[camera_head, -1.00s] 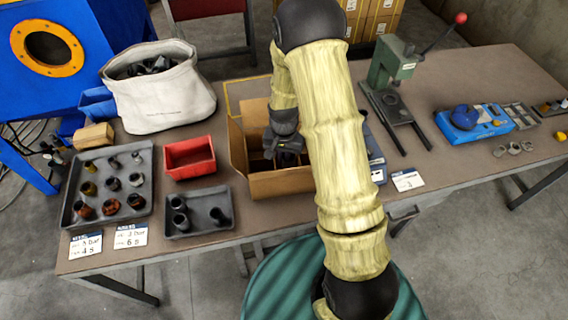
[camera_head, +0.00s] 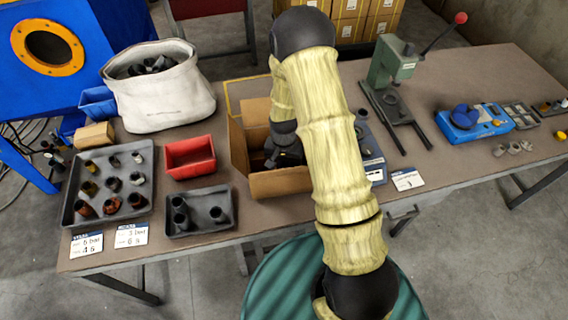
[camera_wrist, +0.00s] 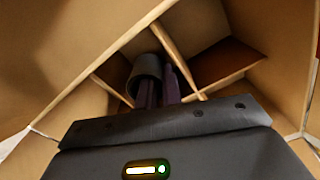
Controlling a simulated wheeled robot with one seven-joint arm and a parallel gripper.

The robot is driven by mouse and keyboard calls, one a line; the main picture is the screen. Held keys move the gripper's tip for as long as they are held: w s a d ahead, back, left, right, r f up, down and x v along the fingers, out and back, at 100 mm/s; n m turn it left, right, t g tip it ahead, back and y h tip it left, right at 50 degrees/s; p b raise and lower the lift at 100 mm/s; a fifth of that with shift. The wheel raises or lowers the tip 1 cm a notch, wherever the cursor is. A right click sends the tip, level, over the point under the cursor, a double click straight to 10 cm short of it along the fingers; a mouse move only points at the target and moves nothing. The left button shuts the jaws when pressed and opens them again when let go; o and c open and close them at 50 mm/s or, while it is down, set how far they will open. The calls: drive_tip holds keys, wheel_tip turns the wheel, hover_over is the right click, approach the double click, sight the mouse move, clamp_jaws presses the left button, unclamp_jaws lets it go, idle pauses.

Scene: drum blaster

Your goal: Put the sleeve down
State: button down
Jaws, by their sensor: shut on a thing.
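My gripper (camera_wrist: 160,92) reaches down into a cardboard box with dividers (camera_head: 282,184) on the table. In the wrist view its two slim fingers are shut on a dark grey sleeve (camera_wrist: 147,67), a short hollow tube. The sleeve is at the fingertips inside one compartment, close to the crossing of the dividers (camera_wrist: 172,45). I cannot tell whether it touches the box floor. In the head view my gripper (camera_head: 284,157) is partly below the box's rim, and the sleeve is hidden there.
Left of the box are a red bin (camera_head: 190,156), a small tray with dark sleeves (camera_head: 200,229) and a larger tray of several sleeves (camera_head: 77,207). A white sack (camera_head: 172,105) stands behind. A green press (camera_head: 388,75) and a blue device (camera_head: 473,124) are to the right.

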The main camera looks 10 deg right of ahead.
drive_tip(key=shift+f, duration=0.4)
drive_tip(key=c, duration=1.8)
unclamp_jaws()
drive_tip(key=shift+c, duration=0.2)
drive_tip(key=shift+r, duration=0.1)
drive_tip(key=shift+r+p, duration=0.4)
drive_tip(key=shift+r, duration=0.25)
drive_tip(key=shift+w+r+b, duration=0.1)
drive_tip(key=shift+r+b, duration=0.2)
drive_tip(key=shift+r, duration=0.1)
wheel_tip(320, 180, up, 11)
drive_tip(key=b, duration=0.1)
